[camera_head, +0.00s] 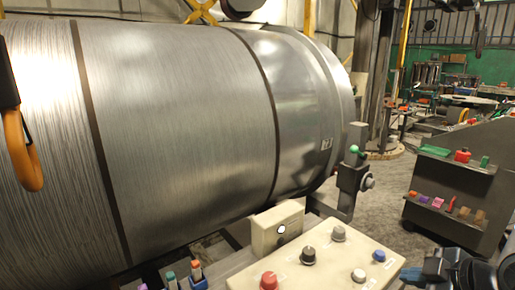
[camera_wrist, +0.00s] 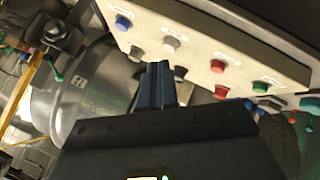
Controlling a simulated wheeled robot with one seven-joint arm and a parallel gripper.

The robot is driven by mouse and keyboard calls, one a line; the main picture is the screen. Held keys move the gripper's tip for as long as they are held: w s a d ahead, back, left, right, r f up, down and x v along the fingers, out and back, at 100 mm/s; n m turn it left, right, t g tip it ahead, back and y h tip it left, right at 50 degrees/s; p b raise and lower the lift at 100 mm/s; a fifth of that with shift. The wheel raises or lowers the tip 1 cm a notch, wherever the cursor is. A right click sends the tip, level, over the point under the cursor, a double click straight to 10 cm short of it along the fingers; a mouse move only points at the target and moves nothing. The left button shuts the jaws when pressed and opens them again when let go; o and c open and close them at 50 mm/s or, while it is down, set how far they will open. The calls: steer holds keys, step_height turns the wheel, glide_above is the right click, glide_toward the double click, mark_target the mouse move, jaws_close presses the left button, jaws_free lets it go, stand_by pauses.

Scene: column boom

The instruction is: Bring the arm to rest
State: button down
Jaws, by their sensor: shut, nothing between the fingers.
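My gripper (camera_wrist: 158,68) is shut, its blue-grey fingers together with nothing held between them. In the wrist view the fingertips overlap the edge of the pale control panel (camera_wrist: 236,45); I cannot tell whether they touch it. In the head view the dark part of my arm (camera_head: 455,270) shows at the bottom right corner, to the right of the same panel (camera_head: 318,258). My fingertips cannot be made out there.
A large metal cylinder (camera_head: 185,125) fills the left and centre. The panel carries a red knob (camera_head: 269,281), a black knob (camera_head: 308,256) and a blue knob (camera_head: 379,255). A dark shelved cart (camera_head: 480,185) stands at the right. Open floor (camera_head: 385,195) lies between.

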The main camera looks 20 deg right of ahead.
steer(key=s+a+f+m+t+h, duration=0.1)
steer(key=s+a+f+m, duration=0.3)
steer(key=a, duration=0.3)
steer(key=s+a+f+m+t, duration=0.1)
steer(key=s+a+f+m, duration=0.25)
steer(key=s+a, duration=0.35)
steer(key=s+a+r+t, duration=0.1)
steer(key=s+a+r, duration=0.2)
steer(key=s, duration=0.6)
steer(key=s+a+r+m+t, duration=0.1)
steer(key=s+a+r+t, duration=0.1)
steer(key=s+r, duration=0.3)
steer(key=s+a, duration=0.1)
steer(key=s, duration=0.3)
steer(key=shift+s+y, duration=0.2)
steer(key=shift+y, duration=0.2)
steer(key=c, duration=1.9)
jaws_free()
steer(key=shift+f+m, duration=0.1)
steer(key=shift+m, duration=0.15)
